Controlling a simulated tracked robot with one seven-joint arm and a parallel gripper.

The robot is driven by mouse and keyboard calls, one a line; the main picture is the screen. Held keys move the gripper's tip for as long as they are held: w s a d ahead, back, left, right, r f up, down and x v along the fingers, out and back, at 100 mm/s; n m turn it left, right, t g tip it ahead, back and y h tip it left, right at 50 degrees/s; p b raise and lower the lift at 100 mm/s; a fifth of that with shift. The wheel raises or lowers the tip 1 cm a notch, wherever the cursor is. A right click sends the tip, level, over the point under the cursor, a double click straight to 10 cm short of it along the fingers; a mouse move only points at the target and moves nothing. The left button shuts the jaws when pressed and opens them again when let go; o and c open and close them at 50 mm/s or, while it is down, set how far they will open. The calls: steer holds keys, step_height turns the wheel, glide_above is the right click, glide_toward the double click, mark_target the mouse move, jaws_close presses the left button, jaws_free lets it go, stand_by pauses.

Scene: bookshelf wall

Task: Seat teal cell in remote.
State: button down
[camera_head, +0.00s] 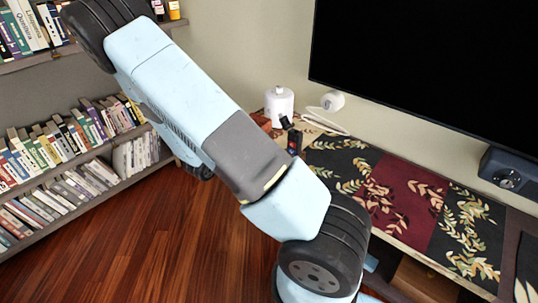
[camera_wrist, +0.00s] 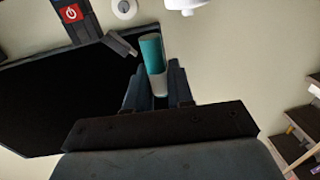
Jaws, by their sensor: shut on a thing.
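The teal cell (camera_wrist: 151,52) is a cylinder with a teal upper part and a pale grey lower end. In the wrist view my gripper (camera_wrist: 158,78) is shut on its pale end, and the teal part sticks out beyond the fingers. The remote (camera_wrist: 70,14) is a dark body with a red power button, at the top left of the wrist view, apart from the cell. In the head view the remote (camera_head: 293,142) stands at the far left end of the counter. A small dark angled piece (camera_wrist: 121,44) shows near it. My gripper is hidden in the head view; its battery slot cannot be made out.
A white cylinder (camera_head: 279,106) and a small white object (camera_head: 332,101) stand behind the remote. The patterned runner (camera_head: 400,200) lies along the counter and looks clear. A large black screen (camera_head: 430,70) hangs above; bookshelves (camera_head: 70,140) line the left wall.

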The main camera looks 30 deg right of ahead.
steer(key=shift+s+f+m+g, duration=0.1)
steer(key=shift+s+m+g, duration=0.3)
steer(key=shift+s+g, duration=0.1)
steer(key=w+d+f, duration=0.1)
steer(key=d+f, duration=0.2)
steer(key=d, duration=0.1)
steer(key=w+d+f, duration=0.2)
steer(key=d+f, duration=0.1)
steer(key=d, duration=0.1)
steer(key=w+d+f, duration=0.2)
steer(key=d+f, duration=0.1)
steer(key=d, duration=0.1)
steer(key=shift+w+d+f, duration=0.25)
steer(key=shift+f, duration=0.1)
steer(key=shift+w+d+f, duration=0.1)
steer(key=shift+f, duration=1.35)
steer(key=shift+f, duration=0.15)
steer(key=c, duration=1)
jaws_free()
